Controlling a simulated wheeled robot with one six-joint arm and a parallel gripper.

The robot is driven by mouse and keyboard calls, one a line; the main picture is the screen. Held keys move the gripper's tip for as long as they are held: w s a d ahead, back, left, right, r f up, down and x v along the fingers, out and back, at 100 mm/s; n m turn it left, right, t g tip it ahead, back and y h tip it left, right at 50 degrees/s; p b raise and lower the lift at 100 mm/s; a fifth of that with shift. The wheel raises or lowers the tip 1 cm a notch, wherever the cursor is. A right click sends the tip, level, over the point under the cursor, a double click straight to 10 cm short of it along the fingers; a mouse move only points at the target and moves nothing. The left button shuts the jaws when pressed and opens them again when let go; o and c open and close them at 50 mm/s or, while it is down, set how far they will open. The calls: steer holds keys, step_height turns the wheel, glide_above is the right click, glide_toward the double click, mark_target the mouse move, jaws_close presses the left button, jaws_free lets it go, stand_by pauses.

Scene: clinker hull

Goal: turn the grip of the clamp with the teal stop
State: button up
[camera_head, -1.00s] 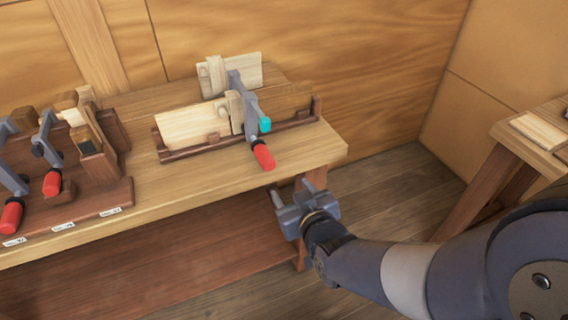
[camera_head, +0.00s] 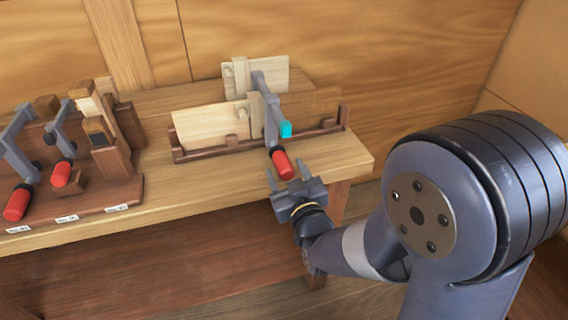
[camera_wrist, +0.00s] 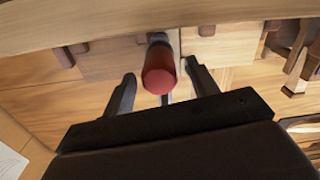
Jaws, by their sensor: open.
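The clamp (camera_head: 268,112) with the teal stop (camera_head: 286,129) sits across pale boards in a dark wooden holder on the bench. Its red grip (camera_head: 283,164) points toward the front edge of the bench. My gripper (camera_head: 288,176) is open at that grip, with one finger on each side of it in the picture. In the wrist view the red grip (camera_wrist: 159,70) shows end-on between and beyond the two open fingers (camera_wrist: 160,92). I cannot tell whether either finger touches it. The teal stop is hidden in the wrist view.
Two other clamps with red grips (camera_head: 18,202) (camera_head: 61,173) stand in a dark rack (camera_head: 125,192) at the left, with small labels along its front. A wooden wall (camera_head: 370,60) rises behind the bench (camera_head: 190,207). Bare bench top lies between rack and holder.

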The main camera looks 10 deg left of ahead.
steer(key=shift+x, duration=1.25)
steer(key=shift+c, duration=0.5)
steer(key=c, duration=0.9)
